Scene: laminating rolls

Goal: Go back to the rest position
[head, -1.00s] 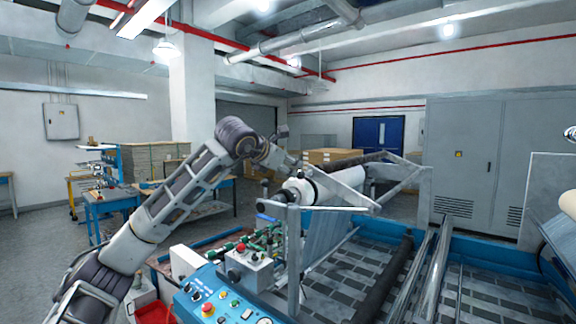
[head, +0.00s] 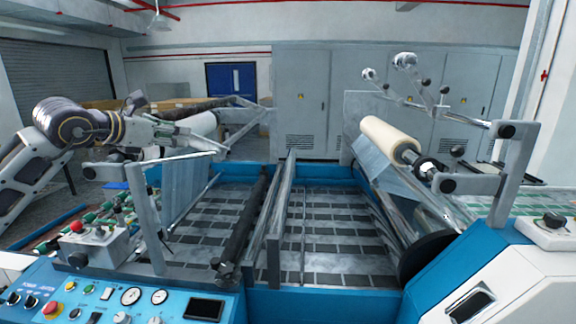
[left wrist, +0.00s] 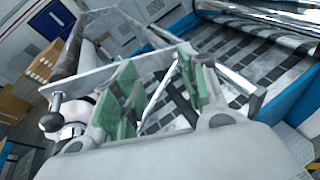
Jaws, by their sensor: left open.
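My left gripper (head: 205,143) is at the left of the head view, in front of the left end of the laminating machine. It shows closer in the left wrist view (left wrist: 160,88), with its two green-padded fingers apart and nothing between them. A white roll (head: 202,124) on the machine's left frame lies just behind the gripper in the head view; I cannot tell whether they touch. A cream roll (head: 388,139) sits on the right side of the machine, well away from the gripper. My right gripper is not in view.
A metal bracket post (head: 145,215) stands below the left gripper. The control panel (head: 110,300) and a grey box with a red button (head: 88,243) are in front. Grey cabinets (head: 300,100) line the back. Cardboard boxes (left wrist: 12,104) show in the left wrist view.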

